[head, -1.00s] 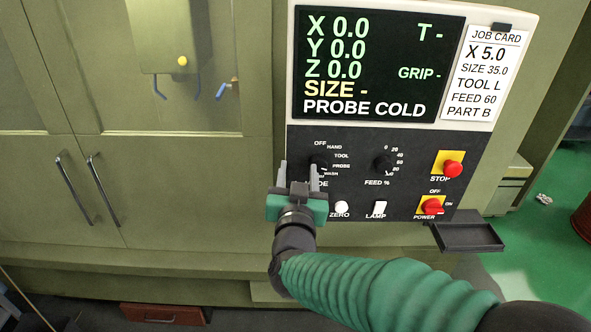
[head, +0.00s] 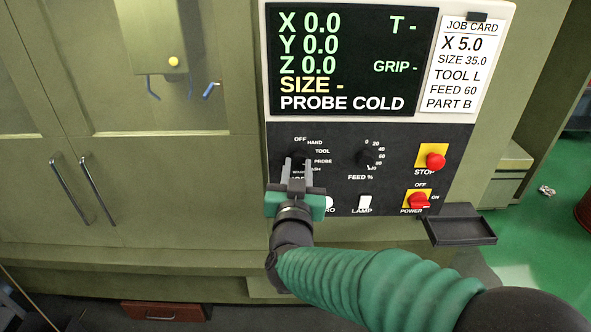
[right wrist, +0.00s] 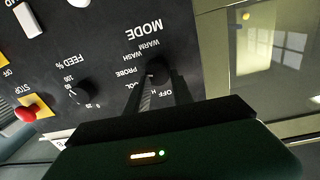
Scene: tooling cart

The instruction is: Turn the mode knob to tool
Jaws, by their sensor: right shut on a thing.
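The dark mode knob (head: 298,157) is on the black control panel, with OFF, HAND, TOOL, PROBE and WARM marked around it. My right gripper (head: 299,165) comes up from below and is shut on the knob, one finger on each side. In the right wrist view the knob (right wrist: 158,69) shows upside down between the fingers (right wrist: 157,88). The fingers hide part of the knob and some lettering, and I cannot tell where its pointer stands. My left gripper is not in view.
The feed knob (head: 368,158) is to the right, then the red stop button (head: 436,161) and red power switch (head: 418,200). The lamp switch (head: 365,202) is just right of my gripper. The screen (head: 350,60) reads PROBE COLD. A small black tray (head: 460,230) juts out below.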

